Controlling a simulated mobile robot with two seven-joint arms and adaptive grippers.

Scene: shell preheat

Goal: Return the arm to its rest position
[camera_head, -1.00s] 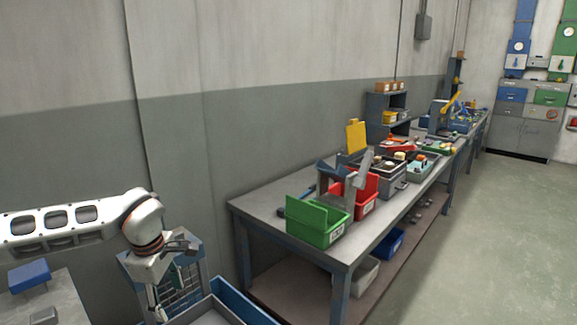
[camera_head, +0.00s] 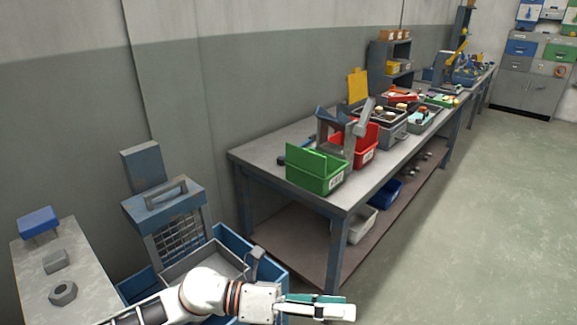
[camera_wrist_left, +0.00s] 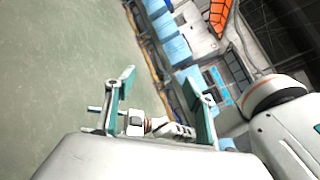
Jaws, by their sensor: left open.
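My left arm comes in along the bottom of the head view. My left gripper (camera_head: 336,307) is at the lower middle, in front of the blue box and the near end of the long bench. In the left wrist view the two fingers of my left gripper (camera_wrist_left: 159,95) stand wide apart with nothing held between them. A small white and orange arm part (camera_wrist_left: 165,127) shows behind that gap; I cannot tell its details.
A blue box (camera_head: 222,236) with a grey tray and a caged unit (camera_head: 177,232) stands beside my left arm. A grey stand (camera_head: 85,268) holds a nut and a blue block. The long bench (camera_head: 262,162) carries a green bin (camera_head: 318,178) and a red bin. The floor (camera_head: 470,220) at right is clear.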

